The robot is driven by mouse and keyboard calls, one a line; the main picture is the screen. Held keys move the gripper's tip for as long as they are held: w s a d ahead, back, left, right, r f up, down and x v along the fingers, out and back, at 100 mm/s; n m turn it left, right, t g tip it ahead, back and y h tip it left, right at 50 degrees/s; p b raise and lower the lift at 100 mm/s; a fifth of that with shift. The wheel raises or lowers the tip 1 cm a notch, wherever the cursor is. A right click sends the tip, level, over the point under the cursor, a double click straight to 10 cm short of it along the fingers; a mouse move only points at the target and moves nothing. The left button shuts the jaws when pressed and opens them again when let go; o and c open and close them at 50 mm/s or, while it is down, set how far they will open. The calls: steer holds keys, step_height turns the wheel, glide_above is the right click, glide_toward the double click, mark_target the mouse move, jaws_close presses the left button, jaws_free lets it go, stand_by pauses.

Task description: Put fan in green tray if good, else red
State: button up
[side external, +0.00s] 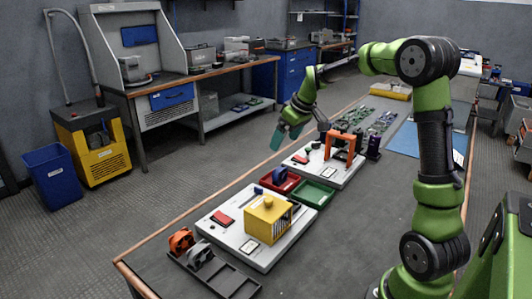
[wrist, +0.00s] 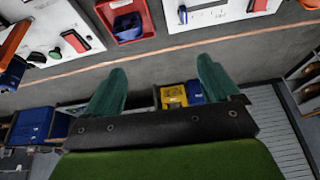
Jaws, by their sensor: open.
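A red tray (side external: 266,184) sits on the bench with a blue part (side external: 280,174) in it. The wrist view also shows the red tray (wrist: 138,37) with the dark blue part (wrist: 126,22) inside; I cannot tell for sure that this is the fan. A green tray (side external: 314,194) stands right beside the red one and looks empty. My gripper (side external: 279,138) is up in the air, beyond and above the trays, near the bench's far edge. In the wrist view its teal fingers (wrist: 161,66) are spread apart with nothing between them.
A white board with a yellow housing (side external: 266,220) stands nearer, and one with an orange frame (side external: 342,146) farther along. The floor beyond the bench edge is open.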

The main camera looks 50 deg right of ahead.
steer(key=s+a+r+m+t, duration=0.1)
steer(key=s+a+r, duration=0.25)
steer(key=a, duration=0.35)
steer(key=s+a+r, duration=0.3)
steer(key=s+a, duration=0.2)
steer(key=a, duration=0.3)
steer(key=s+a+f+m+t+y, duration=0.1)
steer(key=s+a+f+m+y, duration=0.1)
steer(key=s+a, duration=0.6)
steer(key=s, duration=0.3)
steer(key=shift+s+a, duration=0.25)
steer(key=shift+s, duration=0.05)
